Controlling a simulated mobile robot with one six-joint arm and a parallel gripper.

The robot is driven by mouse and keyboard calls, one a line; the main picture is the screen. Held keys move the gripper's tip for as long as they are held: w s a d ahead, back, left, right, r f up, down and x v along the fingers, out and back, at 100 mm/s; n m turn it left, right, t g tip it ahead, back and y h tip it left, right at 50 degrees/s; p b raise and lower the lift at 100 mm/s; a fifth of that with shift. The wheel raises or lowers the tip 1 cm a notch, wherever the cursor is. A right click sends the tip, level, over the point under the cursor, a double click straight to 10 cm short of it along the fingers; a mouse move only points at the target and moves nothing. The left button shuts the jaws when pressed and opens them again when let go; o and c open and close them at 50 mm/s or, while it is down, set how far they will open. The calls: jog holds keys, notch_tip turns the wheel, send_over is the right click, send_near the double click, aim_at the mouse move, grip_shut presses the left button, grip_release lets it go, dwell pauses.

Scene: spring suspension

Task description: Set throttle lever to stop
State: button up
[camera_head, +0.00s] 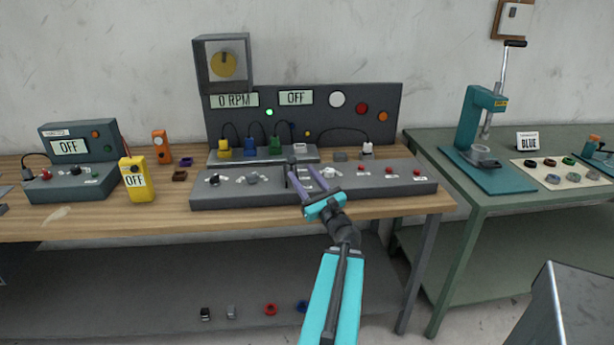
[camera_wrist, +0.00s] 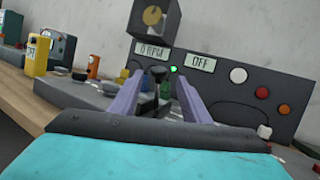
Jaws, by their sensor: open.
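The throttle lever (camera_head: 291,161) looks like a small dark-knobbed lever standing on the grey console, partly hidden by my fingers. In the wrist view a dark knob on a stalk (camera_wrist: 158,71) shows between my fingertips. My gripper (camera_head: 299,171) is open, with its two purple fingers reaching over the console around the lever. In the wrist view my fingers (camera_wrist: 160,82) stand on either side of the knob, with gaps; I cannot tell if either touches. The lever's scale and any stop mark are hidden or too small to read.
The back panel (camera_head: 390,95) has displays reading 0 RPM (camera_head: 234,100) and OFF (camera_head: 296,97), and a lit green lamp (camera_head: 269,112). Knobs (camera_head: 214,180) lie left of my gripper and red buttons (camera_head: 389,170) right. Coloured plugs (camera_head: 249,146) stand behind.

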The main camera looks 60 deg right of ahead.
jog(key=shift+s+a+p, duration=0.45)
jog(key=shift+s+p, duration=0.25)
jog(key=shift+p, duration=3.8)
jog(key=shift+s+a+f+p, duration=0.2)
jog(key=shift+s+p, duration=0.05)
jog(key=shift+p, duration=0.6)
